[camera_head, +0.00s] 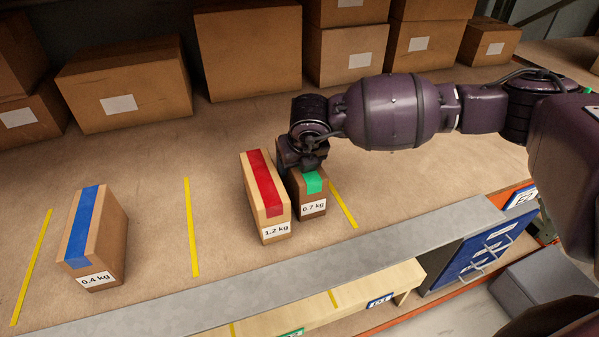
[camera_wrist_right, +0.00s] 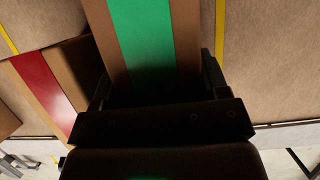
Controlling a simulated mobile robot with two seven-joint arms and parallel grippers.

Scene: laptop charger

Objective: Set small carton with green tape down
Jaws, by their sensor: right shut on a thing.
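The small carton with green tape (camera_head: 313,200) carries a 0.7 kg label and stands upright on the shelf board, right of the red-taped carton. My right gripper (camera_head: 304,163) is over its far top end and shut on it. In the right wrist view the green-taped carton (camera_wrist_right: 155,45) sits between the two fingers (camera_wrist_right: 157,85). The carton with red tape (camera_head: 265,196), labelled 1.2 kg, stands close beside it on the left; I cannot tell whether they touch. Whether the green-taped carton's bottom rests on the board is hard to tell. My left gripper is out of view.
A blue-taped 0.4 kg carton (camera_head: 97,240) stands at the left. Yellow lines (camera_head: 191,228) mark the board. Larger brown boxes (camera_head: 125,85) line the back. A grey metal edge (camera_head: 300,277) runs along the front. The board between the blue-taped and red-taped cartons is clear.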

